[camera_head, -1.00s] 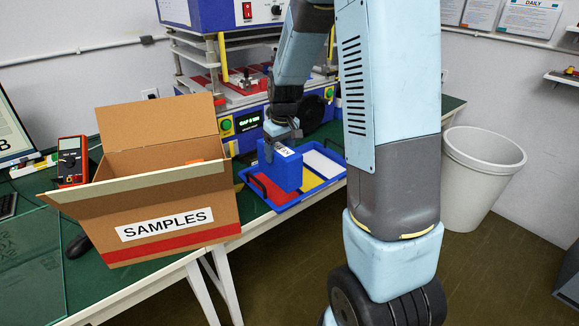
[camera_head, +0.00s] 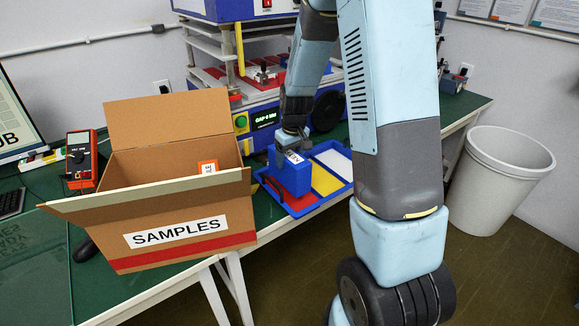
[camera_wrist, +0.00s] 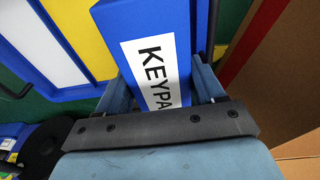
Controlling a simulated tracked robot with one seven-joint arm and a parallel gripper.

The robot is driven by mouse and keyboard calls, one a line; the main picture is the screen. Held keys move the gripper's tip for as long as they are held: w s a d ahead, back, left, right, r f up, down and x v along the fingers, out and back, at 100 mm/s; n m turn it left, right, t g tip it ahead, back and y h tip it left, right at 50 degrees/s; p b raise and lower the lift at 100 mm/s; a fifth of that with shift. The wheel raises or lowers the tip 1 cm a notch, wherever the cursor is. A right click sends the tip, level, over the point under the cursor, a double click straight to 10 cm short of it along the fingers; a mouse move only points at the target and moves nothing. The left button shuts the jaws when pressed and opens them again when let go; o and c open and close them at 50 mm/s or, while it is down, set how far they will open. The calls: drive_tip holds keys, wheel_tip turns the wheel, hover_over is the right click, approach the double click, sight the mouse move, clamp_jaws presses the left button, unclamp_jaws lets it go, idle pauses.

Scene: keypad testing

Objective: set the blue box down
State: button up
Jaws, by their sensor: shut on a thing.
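The blue box (camera_head: 290,176) has a white label, which reads "KEYPA" in the wrist view (camera_wrist: 158,70). My gripper (camera_head: 293,143) is shut on the box from above, with a finger on either side in the wrist view (camera_wrist: 165,82). The box is upright, at the red, left end of the blue tray (camera_head: 327,196). It hides part of the red compartment. I cannot tell whether its bottom touches anything.
A press machine (camera_head: 262,118) stands behind the tray. The tray's yellow (camera_head: 325,180) and white (camera_head: 338,161) compartments look empty. A grey bin (camera_head: 497,190) stands at right.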

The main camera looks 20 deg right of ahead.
drive_tip(key=shift+f, duration=1.8)
drive_tip(key=shift+f, duration=0.1)
drive_tip(key=o, duration=1.6)
drive_tip(key=shift+s, duration=0.1)
